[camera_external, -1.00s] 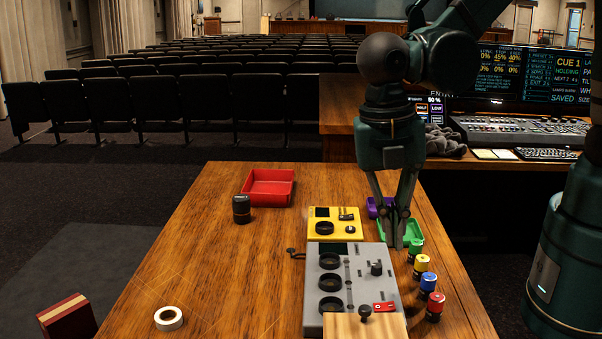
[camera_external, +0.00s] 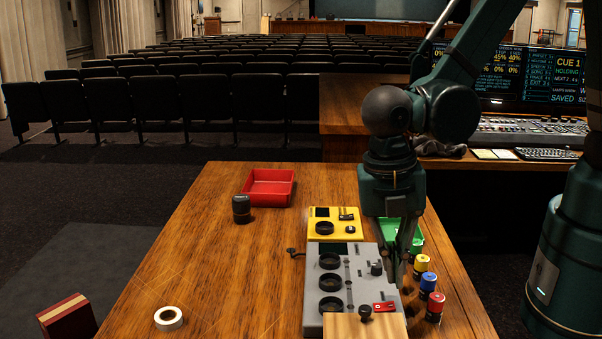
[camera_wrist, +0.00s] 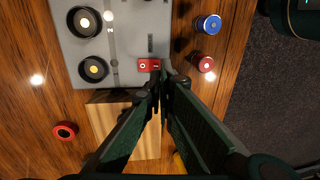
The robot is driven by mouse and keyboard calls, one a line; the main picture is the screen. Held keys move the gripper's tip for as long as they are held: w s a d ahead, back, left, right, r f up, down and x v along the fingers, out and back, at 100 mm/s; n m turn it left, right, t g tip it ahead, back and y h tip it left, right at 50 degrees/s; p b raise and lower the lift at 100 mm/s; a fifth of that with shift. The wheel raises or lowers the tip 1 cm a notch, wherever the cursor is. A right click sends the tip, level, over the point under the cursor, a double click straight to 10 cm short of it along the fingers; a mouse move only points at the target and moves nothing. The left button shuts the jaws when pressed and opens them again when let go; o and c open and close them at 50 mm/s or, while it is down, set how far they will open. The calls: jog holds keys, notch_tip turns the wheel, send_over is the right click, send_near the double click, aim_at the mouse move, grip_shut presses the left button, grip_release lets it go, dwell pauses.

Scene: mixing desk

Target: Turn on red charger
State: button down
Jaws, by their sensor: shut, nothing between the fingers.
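A grey box (camera_external: 314,290) with black round wells lies on the desk. Its small red rocker switch (camera_external: 384,307) is at its near right corner. In the wrist view the grey box (camera_wrist: 120,45) is at top left, with the red switch (camera_wrist: 149,65) near the picture's centre. A white mark shows on its left part; which side is pressed I cannot tell. My gripper (camera_external: 398,285) is shut and empty, pointing down over the box's right edge. In the wrist view the fingertips (camera_wrist: 163,72) appear just beside the switch's right end; contact is unclear.
Red (camera_external: 434,308), blue (camera_external: 428,281) and yellow (camera_external: 421,264) cylinders stand right of the box. A wooden block (camera_external: 350,328) is at its near end, a yellow box (camera_external: 346,230) behind. A red tray (camera_external: 268,201) and tape roll (camera_external: 168,318) are left. The left desk is mostly clear.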

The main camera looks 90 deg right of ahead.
aim_at(393, 304)
jog(key=shift+s+f, duration=0.2)
jog(key=shift+f, duration=1.2)
jog(key=shift+s+f, duration=0.15)
jog(key=shift+f, duration=1.25)
jog(key=shift+f+b, duration=0.1)
jog(key=shift+b, duration=0.25)
jog(key=shift+s+f+t+b, duration=0.2)
jog(key=shift+f+t+b, duration=0.2)
jog(key=shift+b, duration=0.1)
jog(key=shift+r, duration=0.15)
jog(key=shift+w, duration=0.25)
jog(key=shift+w+r, duration=0.25)
jog(key=shift+w, duration=0.25)
jog(key=shift+r, duration=0.1)
